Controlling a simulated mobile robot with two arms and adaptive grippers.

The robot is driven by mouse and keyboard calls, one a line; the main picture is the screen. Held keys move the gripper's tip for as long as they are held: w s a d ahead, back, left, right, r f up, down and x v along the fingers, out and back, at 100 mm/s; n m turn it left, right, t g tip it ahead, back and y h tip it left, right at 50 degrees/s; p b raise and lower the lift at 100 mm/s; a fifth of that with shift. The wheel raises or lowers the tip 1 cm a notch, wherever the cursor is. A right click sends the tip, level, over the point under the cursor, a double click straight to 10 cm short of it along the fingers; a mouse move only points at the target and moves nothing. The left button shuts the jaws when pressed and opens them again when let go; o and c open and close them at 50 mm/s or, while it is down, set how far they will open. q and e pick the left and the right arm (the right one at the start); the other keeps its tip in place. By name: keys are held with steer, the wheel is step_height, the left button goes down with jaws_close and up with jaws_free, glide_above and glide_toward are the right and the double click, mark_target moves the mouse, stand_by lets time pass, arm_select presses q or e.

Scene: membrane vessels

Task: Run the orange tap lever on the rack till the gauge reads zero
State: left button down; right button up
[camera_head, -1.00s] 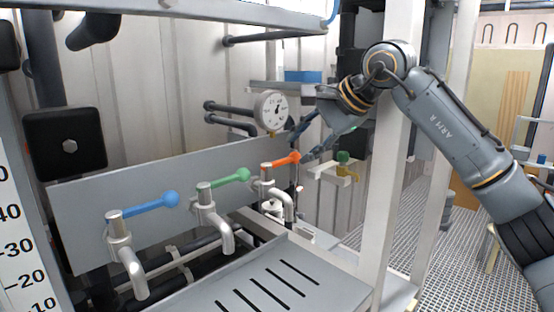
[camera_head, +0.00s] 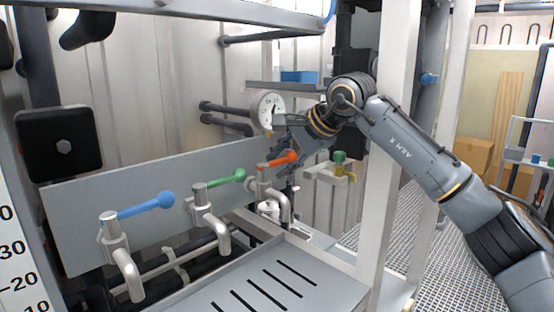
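The orange tap lever (camera_head: 277,161) is the rightmost of three on the rack. It points right and slightly up from its metal tap (camera_head: 264,180). My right gripper (camera_head: 287,150) is at the lever's free end, its fingers close around or against it. I cannot tell whether they touch the lever or how far they are closed. The round white gauge (camera_head: 266,107) stands just above and behind; my gripper covers part of its right edge. Its dark needle is too small to read against the scale. My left gripper is not in view.
A blue lever (camera_head: 145,207) and a green lever (camera_head: 226,180) stand left of the orange one. A small green-topped valve (camera_head: 339,158) and a white upright post (camera_head: 384,160) are to the right. A slotted grey tray (camera_head: 235,270) lies in front, below the taps.

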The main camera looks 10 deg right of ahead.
jaws_close()
steer(key=shift+s+f+b, duration=0.15)
steer(key=shift+s+b, duration=0.05)
steer(key=shift+b, duration=0.35)
steer(key=s+m+h+b, duration=0.1)
steer(key=s+m+h, duration=0.1)
steer(key=m+h, duration=0.1)
steer(key=s+m+h+b, duration=0.1)
steer(key=s+m+h, duration=0.1)
steer(key=m+h, duration=0.2)
steer(key=s+m+h+b, duration=0.1)
steer(key=m+h, duration=0.3)
steer(key=m, duration=0.3)
steer(key=shift+s+a, duration=0.2)
steer(key=shift+s, duration=0.2)
steer(key=shift+o, duration=1.8)
jaws_free()
steer(key=shift+s, duration=0.1)
